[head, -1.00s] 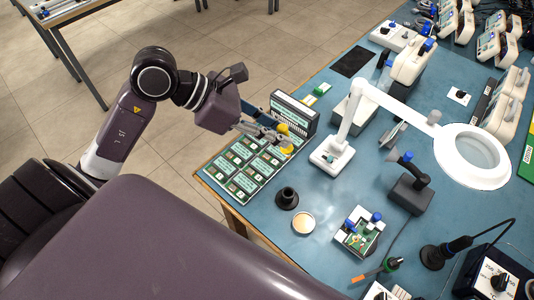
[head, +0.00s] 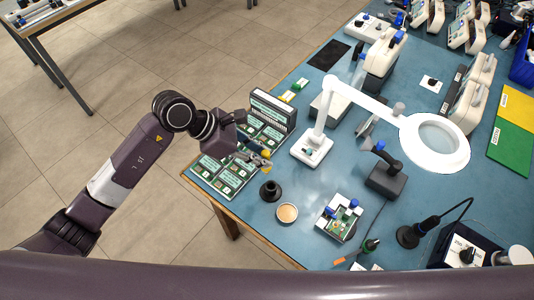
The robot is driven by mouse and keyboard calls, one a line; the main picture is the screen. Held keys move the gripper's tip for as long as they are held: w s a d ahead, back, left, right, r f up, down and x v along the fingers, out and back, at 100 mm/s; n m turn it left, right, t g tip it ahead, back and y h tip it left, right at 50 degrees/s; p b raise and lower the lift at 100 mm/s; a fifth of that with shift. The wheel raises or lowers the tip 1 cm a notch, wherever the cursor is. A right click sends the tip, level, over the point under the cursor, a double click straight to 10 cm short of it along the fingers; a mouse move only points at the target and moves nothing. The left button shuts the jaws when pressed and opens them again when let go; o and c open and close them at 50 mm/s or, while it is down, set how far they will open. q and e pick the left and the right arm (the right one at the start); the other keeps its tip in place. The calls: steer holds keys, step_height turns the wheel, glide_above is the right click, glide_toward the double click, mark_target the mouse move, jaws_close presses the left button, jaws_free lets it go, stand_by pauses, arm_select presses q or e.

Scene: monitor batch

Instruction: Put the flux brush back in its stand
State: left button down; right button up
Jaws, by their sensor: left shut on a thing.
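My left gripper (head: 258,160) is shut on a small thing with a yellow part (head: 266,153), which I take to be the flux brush. The fingers hide most of it, so its tilt is hard to tell. The gripper is above the near right side of the green boards. A small black stand (head: 270,190) with a round flared base and an open top stands on the blue bench, just below the gripper in the head view and apart from it. My right gripper is not in view.
Green circuit boards (head: 228,178) lie beside the stand at the bench's left edge. A round tan tin (head: 287,212) stands close to the stand's right. A white magnifier lamp (head: 313,150) and a board holder (head: 340,218) stand further right.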

arm_select(q)
steer(key=shift+d+f+m, duration=0.3)
steer(key=shift+d+f, duration=0.15)
steer(key=shift+d, duration=0.1)
steer(key=shift+d+f+g, duration=0.3)
steer(key=shift+f, duration=0.25)
steer(key=shift+f+b, duration=1.1)
steer(key=shift+f, duration=1)
steer(key=shift+f, duration=0.1)
steer(key=shift+a+f+b, duration=0.1)
steer(key=shift+f+b, duration=0.05)
steer(key=shift+b, duration=0.25)
steer(key=shift+s, duration=0.1)
steer(key=shift+f+b, duration=1.3)
